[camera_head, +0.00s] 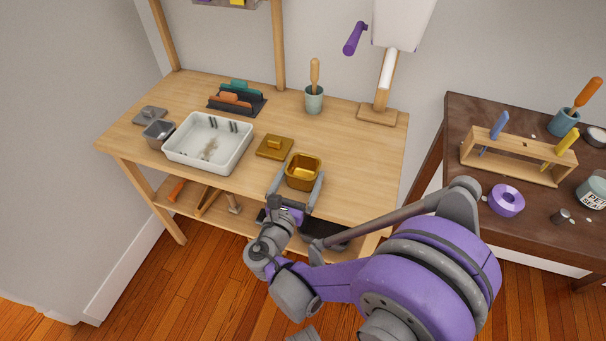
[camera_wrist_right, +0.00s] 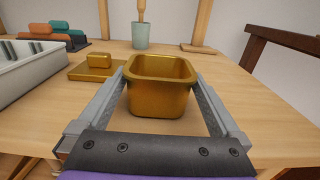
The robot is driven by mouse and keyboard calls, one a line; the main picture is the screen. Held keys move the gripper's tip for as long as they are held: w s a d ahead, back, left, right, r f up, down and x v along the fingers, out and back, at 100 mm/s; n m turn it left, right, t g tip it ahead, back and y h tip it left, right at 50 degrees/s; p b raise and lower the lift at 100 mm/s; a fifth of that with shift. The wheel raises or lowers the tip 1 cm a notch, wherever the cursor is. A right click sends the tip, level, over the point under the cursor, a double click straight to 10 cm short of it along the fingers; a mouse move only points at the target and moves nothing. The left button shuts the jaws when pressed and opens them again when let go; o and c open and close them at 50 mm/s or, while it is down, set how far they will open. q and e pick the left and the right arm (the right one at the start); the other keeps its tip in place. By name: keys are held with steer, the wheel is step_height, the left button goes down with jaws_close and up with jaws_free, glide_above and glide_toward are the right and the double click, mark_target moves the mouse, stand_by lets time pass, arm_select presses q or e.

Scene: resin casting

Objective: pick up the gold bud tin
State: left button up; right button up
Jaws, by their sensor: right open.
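The gold bud tin (camera_head: 304,173) is a small open square tin standing upright near the front edge of the wooden table. My right gripper (camera_head: 297,181) is open, with one finger on each side of the tin. In the right wrist view the tin (camera_wrist_right: 160,88) stands between the two spread fingers of the gripper (camera_wrist_right: 162,100). I cannot tell whether either finger touches it. A flat gold lid (camera_head: 274,147) with a raised block handle lies just behind and left of the tin. My left gripper is not in view.
A white tray (camera_head: 245,133) stands left of the lid, with a small grey tin (camera_head: 158,133) beside it. A cup (camera_head: 314,103) holding a wooden-handled tool and a lamp base (camera_head: 377,115) stand behind. The tabletop (camera_head: 365,165) right of the tin is clear.

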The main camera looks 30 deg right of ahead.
mark_target(307, 158)
steer(key=x, duration=0.3)
steer(key=r+x, duration=0.1)
steer(key=x, duration=0.1)
steer(key=shift+w, duration=0.15)
steer(key=shift+c, duration=0.2)
steer(key=c, duration=1)
